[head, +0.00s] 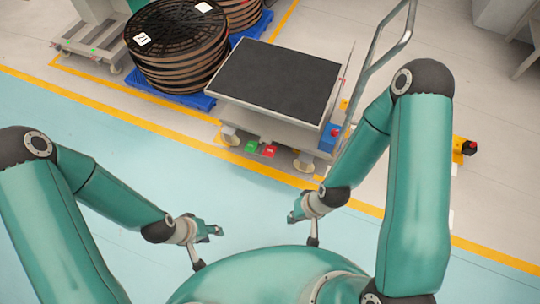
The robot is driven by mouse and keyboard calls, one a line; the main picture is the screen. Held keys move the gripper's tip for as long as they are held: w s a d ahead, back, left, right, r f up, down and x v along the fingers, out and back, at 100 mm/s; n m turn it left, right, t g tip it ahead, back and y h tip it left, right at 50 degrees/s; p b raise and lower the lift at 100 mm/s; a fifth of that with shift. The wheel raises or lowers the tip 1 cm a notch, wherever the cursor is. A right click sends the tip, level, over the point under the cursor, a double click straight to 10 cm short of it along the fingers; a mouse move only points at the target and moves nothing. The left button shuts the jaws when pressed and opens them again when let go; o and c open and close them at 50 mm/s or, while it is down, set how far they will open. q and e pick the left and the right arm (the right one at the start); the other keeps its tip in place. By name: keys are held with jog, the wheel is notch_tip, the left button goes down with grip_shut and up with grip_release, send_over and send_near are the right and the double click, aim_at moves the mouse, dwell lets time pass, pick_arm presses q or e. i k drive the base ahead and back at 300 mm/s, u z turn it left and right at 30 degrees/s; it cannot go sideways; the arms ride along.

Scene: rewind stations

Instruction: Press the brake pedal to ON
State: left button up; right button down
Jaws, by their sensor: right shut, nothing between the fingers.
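A lift cart with a black top (276,82) stands at the upper middle in the head view. Low on its near side are a green pedal (251,146) and a red pedal (269,151), side by side near the floor. Whether either is pressed is too small to tell. My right gripper (293,216) is shut and empty, nearer to me than the pedals and apart from them. My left gripper (219,231) is further left, also away from the cart; its finger opening is not clear.
The cart has a grey push handle (388,48) and a blue box with a red button (331,137). Stacked dark reels (178,42) stand on a blue pallet (200,101) to its left. A yellow-and-black device (463,149) is on the right. Teal floor ahead is clear.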

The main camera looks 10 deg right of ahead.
aim_at(264, 150)
jog(key=z, duration=0.1)
jog(key=i, duration=0.95)
jog(key=u, duration=0.05)
